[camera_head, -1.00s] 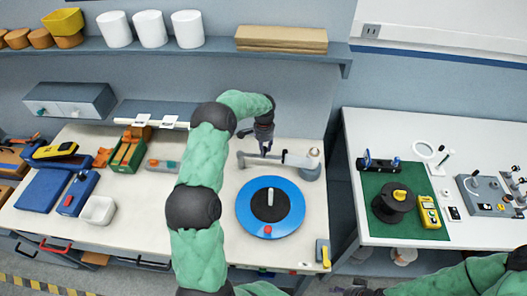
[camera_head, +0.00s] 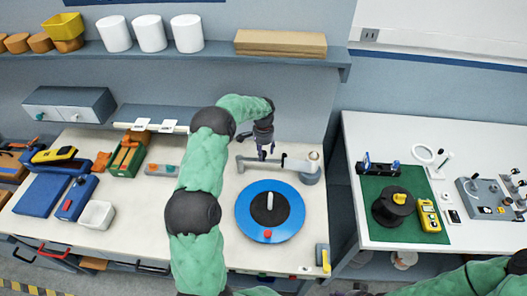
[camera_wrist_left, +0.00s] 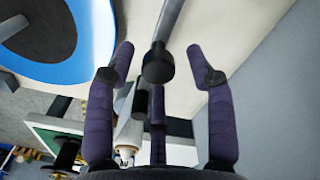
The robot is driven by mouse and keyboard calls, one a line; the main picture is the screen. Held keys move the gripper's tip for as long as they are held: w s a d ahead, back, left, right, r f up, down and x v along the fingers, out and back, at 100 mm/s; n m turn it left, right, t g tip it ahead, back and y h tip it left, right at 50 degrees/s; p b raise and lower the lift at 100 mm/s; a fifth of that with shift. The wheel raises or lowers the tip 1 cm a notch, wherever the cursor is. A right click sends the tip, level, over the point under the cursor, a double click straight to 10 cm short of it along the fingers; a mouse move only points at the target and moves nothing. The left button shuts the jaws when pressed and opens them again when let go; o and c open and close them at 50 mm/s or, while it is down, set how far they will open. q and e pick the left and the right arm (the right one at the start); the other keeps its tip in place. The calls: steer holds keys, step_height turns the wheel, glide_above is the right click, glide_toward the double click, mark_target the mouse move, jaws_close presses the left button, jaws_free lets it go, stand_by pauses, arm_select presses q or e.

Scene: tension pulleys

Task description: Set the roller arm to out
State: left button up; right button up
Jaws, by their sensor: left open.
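The roller arm (camera_head: 272,160) is a grey bar across the back of the left bench, running left from a round grey post (camera_head: 310,170). Its left end lies behind the blue disc (camera_head: 249,220). My left gripper (camera_head: 265,154) is open, pointing down just over the bar left of its middle. In the left wrist view, the open fingers (camera_wrist_left: 160,58) stand either side of a dark round piece (camera_wrist_left: 157,66) at the end of a grey rod; no finger clearly touches it. My right arm shows at the lower right, but its gripper is too cut off to judge.
The blue disc has a dark hub and white peg. A grey-yellow tool (camera_head: 322,257) lies near the bench's front right corner. A shelf (camera_head: 200,60) overhangs the back. A gap separates the right table (camera_head: 440,135), which holds a green mat (camera_head: 380,235) with a spool.

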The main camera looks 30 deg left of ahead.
arm_select(q)
step_height(320, 180, up, 12)
steer(key=shift+f, duration=0.15)
stand_by(0.3)
stand_by(0.4)
